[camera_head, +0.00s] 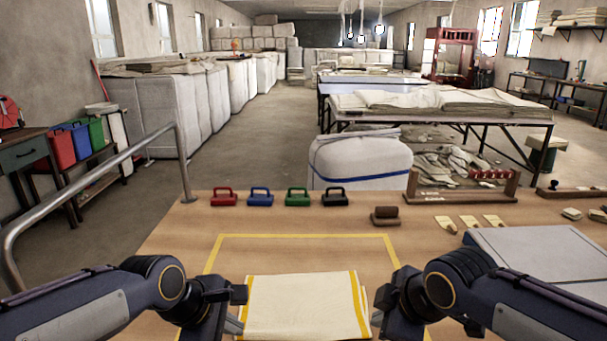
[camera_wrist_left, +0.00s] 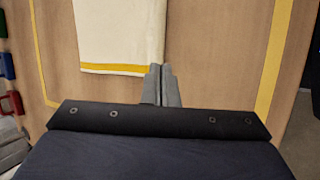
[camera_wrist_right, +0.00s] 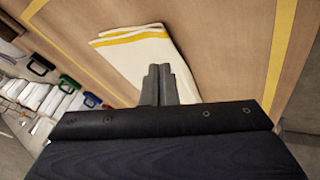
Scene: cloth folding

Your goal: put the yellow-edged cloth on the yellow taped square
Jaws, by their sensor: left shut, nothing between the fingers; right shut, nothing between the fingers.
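The folded cream cloth (camera_head: 305,303) with yellow edges lies flat on the wooden table, inside the yellow taped square (camera_head: 305,237). It also shows in the left wrist view (camera_wrist_left: 120,35) and in the right wrist view (camera_wrist_right: 150,55). My left gripper (camera_head: 236,325) is shut and empty at the cloth's left side. My right gripper (camera_head: 377,318) is shut and empty at its right side. In the wrist views the left fingertips (camera_wrist_left: 160,70) and right fingertips (camera_wrist_right: 159,70) are close to the cloth's edges; I cannot tell whether they touch. The square's near side is hidden in the head view.
Red (camera_head: 223,197), blue (camera_head: 260,197), green (camera_head: 298,197) and black (camera_head: 335,197) handled blocks stand along the table's far edge. A brown block (camera_head: 385,215) sits right of them. A grey panel (camera_head: 540,255) lies at right. A metal rail (camera_head: 90,185) runs at left.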

